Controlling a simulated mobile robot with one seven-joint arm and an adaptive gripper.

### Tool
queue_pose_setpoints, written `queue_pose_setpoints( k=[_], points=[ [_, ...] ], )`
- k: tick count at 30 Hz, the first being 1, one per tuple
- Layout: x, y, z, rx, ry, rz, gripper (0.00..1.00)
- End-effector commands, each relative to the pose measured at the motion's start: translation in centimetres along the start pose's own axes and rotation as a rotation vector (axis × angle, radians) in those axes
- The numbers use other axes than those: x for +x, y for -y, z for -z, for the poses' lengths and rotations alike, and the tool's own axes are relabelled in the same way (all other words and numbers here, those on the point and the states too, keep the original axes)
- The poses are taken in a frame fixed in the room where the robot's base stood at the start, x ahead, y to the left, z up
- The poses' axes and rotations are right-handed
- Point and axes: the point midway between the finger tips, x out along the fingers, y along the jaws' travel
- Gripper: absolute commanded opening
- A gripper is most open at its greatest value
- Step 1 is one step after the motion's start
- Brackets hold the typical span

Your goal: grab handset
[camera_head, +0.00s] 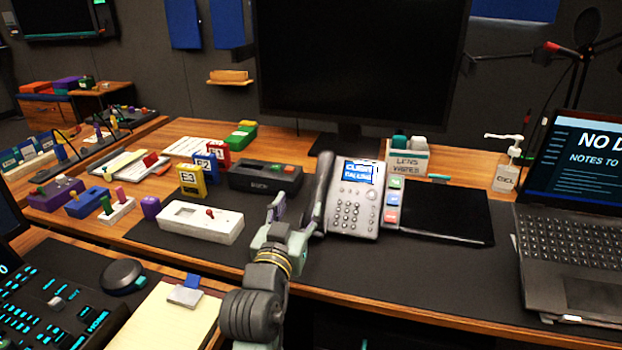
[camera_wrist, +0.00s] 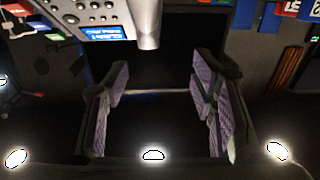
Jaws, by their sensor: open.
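The grey desk phone (camera_head: 355,205) stands on the dark desk mat with a lit blue screen. Its handset (camera_head: 317,190) lies along the phone's left side. In the wrist view, the handset's rounded end (camera_wrist: 146,22) shows at the top middle, beside the phone's keypad (camera_wrist: 85,12). My gripper (camera_head: 289,212) is just left of the handset in the head view. In the wrist view, its purple-padded fingers (camera_wrist: 162,95) are wide apart with nothing seen between them. The handset end appears above the gap between the fingers; I cannot tell the exact distance.
A black box (camera_head: 265,177) and a white panel with a red-topped stick (camera_head: 200,222) stand left of my gripper. A black tablet (camera_head: 445,215) and a laptop (camera_head: 570,240) are right of the phone. A monitor (camera_head: 360,60) stands behind. The mat in front is clear.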

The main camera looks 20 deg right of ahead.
Motion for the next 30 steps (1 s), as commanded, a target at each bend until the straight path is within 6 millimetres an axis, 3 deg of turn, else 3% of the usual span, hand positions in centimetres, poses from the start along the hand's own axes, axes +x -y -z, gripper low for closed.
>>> queue_pose_setpoints(
  k=[1,4,9,17,24,30],
  points=[
    [0.4,-1.1,-0.5,-0.003,0.017,-0.028,0.52],
    [1.7,-1.8,-0.8,-0.004,0.03,-0.047,0.52],
    [4.4,-1.8,-0.8,-0.004,0.029,-0.044,0.52],
    [6.6,-1.9,-0.8,-0.004,0.027,-0.043,0.52],
    [10.2,-1.8,-0.8,-0.004,0.027,-0.041,0.52],
    [11.1,-1.8,-1.0,-0.004,0.026,-0.039,0.52]
  ],
)
